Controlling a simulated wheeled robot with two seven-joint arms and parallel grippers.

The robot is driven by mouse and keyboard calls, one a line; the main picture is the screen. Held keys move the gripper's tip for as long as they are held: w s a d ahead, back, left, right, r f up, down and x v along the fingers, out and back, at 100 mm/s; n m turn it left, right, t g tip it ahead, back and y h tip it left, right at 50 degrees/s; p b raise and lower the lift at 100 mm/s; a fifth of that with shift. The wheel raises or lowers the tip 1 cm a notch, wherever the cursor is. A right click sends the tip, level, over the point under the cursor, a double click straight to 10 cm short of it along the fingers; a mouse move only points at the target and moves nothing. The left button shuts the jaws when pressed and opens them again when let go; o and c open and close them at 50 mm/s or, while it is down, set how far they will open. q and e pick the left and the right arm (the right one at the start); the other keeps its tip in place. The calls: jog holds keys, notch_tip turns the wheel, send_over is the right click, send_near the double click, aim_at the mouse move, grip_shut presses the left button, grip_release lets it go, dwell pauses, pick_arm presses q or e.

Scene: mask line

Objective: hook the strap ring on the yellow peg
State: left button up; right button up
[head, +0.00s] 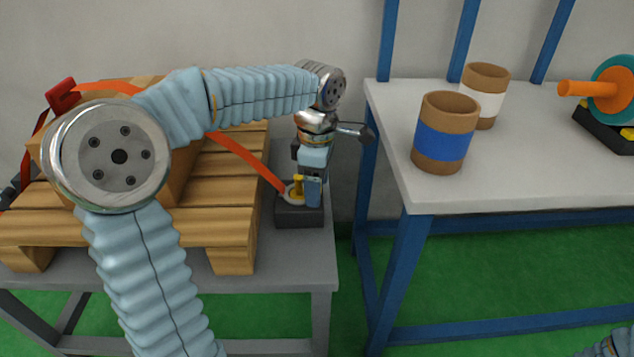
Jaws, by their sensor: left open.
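The orange strap (245,157) runs from the crate load on the pallet down to a pale ring (287,198) at its end. The yellow peg (298,184) stands upright on a dark block (299,217) at the right end of the grey table. The ring sits low at the peg and appears to be around it, though its right side is hidden by my gripper. My left gripper (313,192) points down just right of the peg and is open. My right gripper is out of view.
A wooden pallet (235,207) with a wooden box (185,180) stands on the grey table (180,278). A white table (400,135) on the right holds a blue-banded cup (443,140), a white-banded cup (486,97) and an orange-handled tool (600,90). A gap separates the tables.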

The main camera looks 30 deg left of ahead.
pick_arm(q)
notch_tip(320, 180, up, 14)
jog(key=p, duration=0.3)
jog(key=shift+f+p, duration=0.15)
jog(key=shift+p, duration=0.15)
